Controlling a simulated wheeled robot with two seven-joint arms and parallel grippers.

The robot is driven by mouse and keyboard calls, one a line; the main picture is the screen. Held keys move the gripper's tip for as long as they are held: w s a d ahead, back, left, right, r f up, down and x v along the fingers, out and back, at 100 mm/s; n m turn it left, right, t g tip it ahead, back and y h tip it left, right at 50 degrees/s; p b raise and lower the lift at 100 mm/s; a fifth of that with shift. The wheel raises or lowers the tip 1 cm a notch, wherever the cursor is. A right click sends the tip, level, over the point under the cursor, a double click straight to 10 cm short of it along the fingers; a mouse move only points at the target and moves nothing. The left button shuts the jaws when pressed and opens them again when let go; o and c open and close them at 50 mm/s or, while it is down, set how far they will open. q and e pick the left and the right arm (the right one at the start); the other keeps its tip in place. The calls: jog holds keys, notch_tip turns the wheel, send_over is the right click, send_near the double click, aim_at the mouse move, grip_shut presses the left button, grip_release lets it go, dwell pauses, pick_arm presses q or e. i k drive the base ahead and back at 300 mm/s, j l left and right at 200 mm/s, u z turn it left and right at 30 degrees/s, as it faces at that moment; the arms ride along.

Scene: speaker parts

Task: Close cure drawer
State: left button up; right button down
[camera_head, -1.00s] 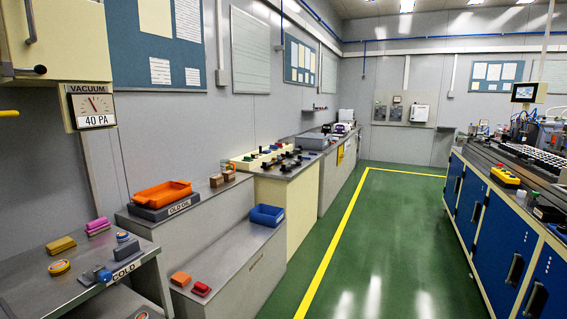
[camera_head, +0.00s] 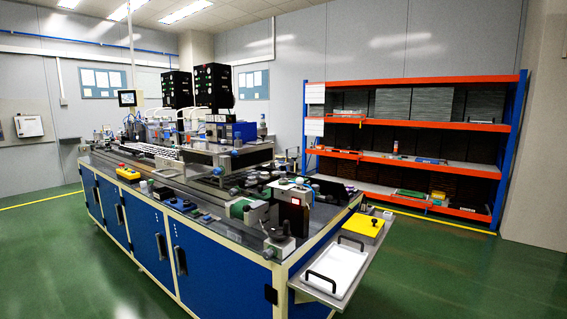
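I cannot make out a cure drawer for certain in this view. A long workbench (camera_head: 222,247) with blue doors and dark handles stands in the middle, its top crowded with equipment. Two black units (camera_head: 213,86) with small lights stand at its back. Neither of my grippers is in view.
A side shelf at the bench's near right end holds a white tray (camera_head: 335,268) with black handles and a yellow box (camera_head: 363,228). An orange and blue rack (camera_head: 417,73) stands against the back wall. Green floor is clear at the left (camera_head: 50,258) and lower right.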

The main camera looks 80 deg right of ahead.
aim_at(182, 172)
jog(key=z, duration=1.6)
jog(key=i+j+z, duration=0.15)
jog(key=i, duration=0.25)
jog(key=i+j+z, duration=0.1)
jog(key=i, duration=0.3)
